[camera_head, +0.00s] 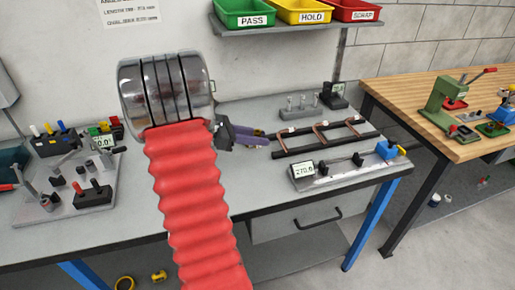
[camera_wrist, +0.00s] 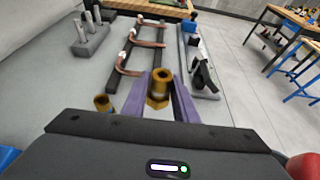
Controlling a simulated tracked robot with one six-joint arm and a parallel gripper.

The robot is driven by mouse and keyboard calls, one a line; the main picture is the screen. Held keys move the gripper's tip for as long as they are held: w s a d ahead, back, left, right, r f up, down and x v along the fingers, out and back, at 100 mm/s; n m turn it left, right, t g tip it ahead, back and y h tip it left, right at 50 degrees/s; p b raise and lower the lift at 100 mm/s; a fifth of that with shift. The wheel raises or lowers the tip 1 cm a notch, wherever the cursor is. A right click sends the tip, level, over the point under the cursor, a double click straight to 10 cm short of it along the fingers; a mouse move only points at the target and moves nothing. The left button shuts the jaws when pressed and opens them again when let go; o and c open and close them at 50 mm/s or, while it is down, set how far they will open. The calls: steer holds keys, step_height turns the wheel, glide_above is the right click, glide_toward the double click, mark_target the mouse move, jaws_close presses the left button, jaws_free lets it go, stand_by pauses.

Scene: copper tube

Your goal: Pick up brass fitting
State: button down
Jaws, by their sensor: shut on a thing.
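A brass fitting (camera_wrist: 158,88) stands between the two purple fingers of my gripper (camera_wrist: 163,98) in the wrist view. The fingers are shut on it, one on each side; its open round end faces up. A second brass fitting (camera_wrist: 103,103) is to the left, partly hidden by my gripper's body. In the head view my gripper (camera_head: 262,139) is over the grey bench, left of the black rack. The held fitting cannot be made out there. I cannot tell whether it touches the bench.
The black rack (camera_head: 327,136) holds bent copper tubes (camera_wrist: 123,66) just beyond my gripper. A gauge with a display (camera_head: 305,170) is at the front right, and a block with grey pegs (camera_head: 300,108) is behind. A fixture plate (camera_head: 70,190) is at the left. Bins hang above.

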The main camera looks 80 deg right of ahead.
steer(key=shift+r, duration=1.2)
steer(key=shift+s, duration=0.1)
